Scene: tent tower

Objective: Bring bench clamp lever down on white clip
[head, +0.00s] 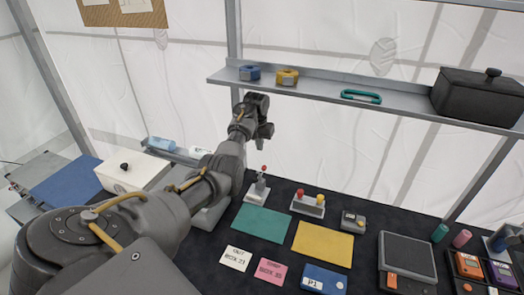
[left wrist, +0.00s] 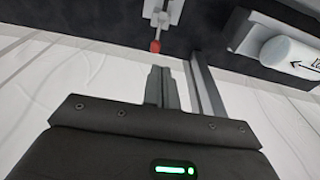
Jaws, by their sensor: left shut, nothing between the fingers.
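The bench clamp (head: 257,189) is a small pale grey device at the back of the dark bench, behind the green mat. Its red-tipped lever (head: 263,170) stands up. The clamp (left wrist: 162,12) also shows at the top of the left wrist view, with its red knob (left wrist: 155,46) just beyond my fingers. I cannot make out a separate white clip at the clamp. My left gripper (head: 265,131) is above and behind the clamp, apart from it, in front of the shelf's left end. Its fingers (left wrist: 161,86) are shut and empty. My right gripper is out of view.
A shelf (head: 330,91) above the bench bears a blue block, a yellow block, a teal carabiner and a black box (head: 478,97). Green (head: 262,223) and yellow (head: 323,242) mats lie in front. A white box (head: 132,172) stands left.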

